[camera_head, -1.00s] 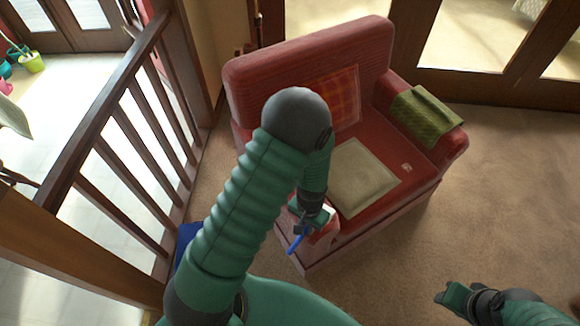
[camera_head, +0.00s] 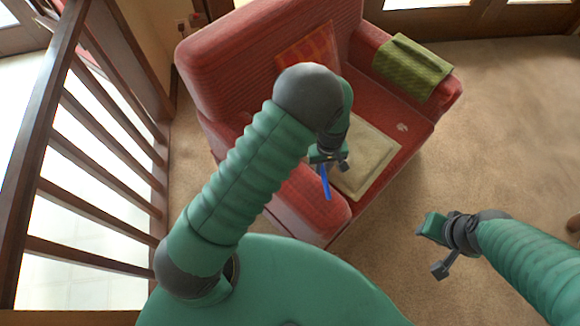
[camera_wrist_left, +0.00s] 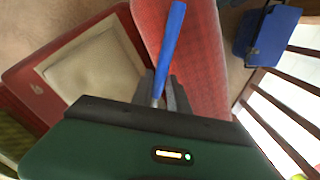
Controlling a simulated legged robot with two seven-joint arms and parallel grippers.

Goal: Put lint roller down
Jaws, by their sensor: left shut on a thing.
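The lint roller shows as a blue handle (camera_head: 325,183), hanging down from my left gripper (camera_head: 327,163) above the red armchair (camera_head: 300,203), near its near armrest. In the left wrist view the blue handle (camera_wrist_left: 172,40) sticks out from between the grey fingers of my left gripper (camera_wrist_left: 165,92), which is shut on it. The roller's head is hidden by the gripper. My right gripper (camera_head: 434,249) is over the carpet to the right of the armchair, its fingers apart and nothing between them.
A beige pad (camera_head: 365,165) covers part of the armchair's seat. A green cloth (camera_head: 411,68) lies over the far armrest. A wooden railing (camera_head: 100,115) stands at the left. A blue box (camera_wrist_left: 268,38) is on the floor by the railing.

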